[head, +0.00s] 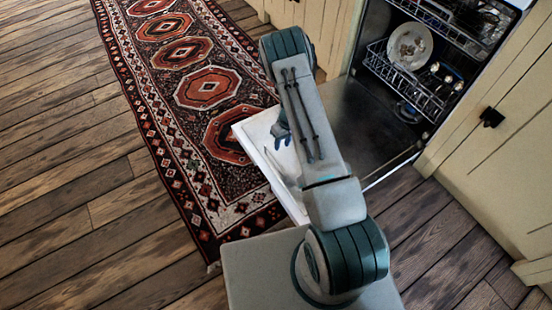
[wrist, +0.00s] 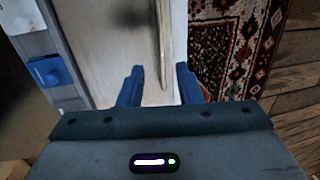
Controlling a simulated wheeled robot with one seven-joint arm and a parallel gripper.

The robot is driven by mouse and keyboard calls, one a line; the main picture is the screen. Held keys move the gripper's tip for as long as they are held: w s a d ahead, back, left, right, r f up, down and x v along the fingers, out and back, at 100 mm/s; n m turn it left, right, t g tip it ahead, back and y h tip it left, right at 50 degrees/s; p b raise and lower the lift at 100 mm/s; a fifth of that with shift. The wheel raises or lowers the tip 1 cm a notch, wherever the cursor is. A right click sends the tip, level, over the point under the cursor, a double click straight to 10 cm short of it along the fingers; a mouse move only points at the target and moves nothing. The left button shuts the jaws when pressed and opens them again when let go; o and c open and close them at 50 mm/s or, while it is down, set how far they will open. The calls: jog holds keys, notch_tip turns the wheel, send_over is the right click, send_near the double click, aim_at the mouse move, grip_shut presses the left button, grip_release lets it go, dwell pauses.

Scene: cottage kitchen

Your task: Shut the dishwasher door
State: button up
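The dishwasher door (head: 365,125) hangs open, lowered out from the dishwasher, with its dark inner face up. Its pale outer end (head: 262,150) reaches over the floor toward the rug. My gripper (head: 282,130) is over that end, partly hidden by my arm. In the wrist view my gripper (wrist: 160,88) has its two blue fingers spread apart, with nothing held between them. The pale door surface (wrist: 105,35) shows beyond the fingers. Whether the fingers touch it cannot be told.
The lower rack (head: 420,85) holds a plate (head: 410,46) and other dishes inside the dishwasher; the upper rack (head: 450,20) is above it. A cream cabinet (head: 500,150) stands at the right. A patterned rug (head: 190,90) lies left of the door, with bare wood floor (head: 60,150) beyond.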

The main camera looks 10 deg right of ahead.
jog(key=b, duration=0.3)
send_over(279, 158)
jog(key=s+a, duration=0.1)
jog(key=s, duration=0.3)
notch_tip(279, 158, down, 10)
jog(key=shift+a+r, duration=0.1)
jog(key=shift+r, duration=0.1)
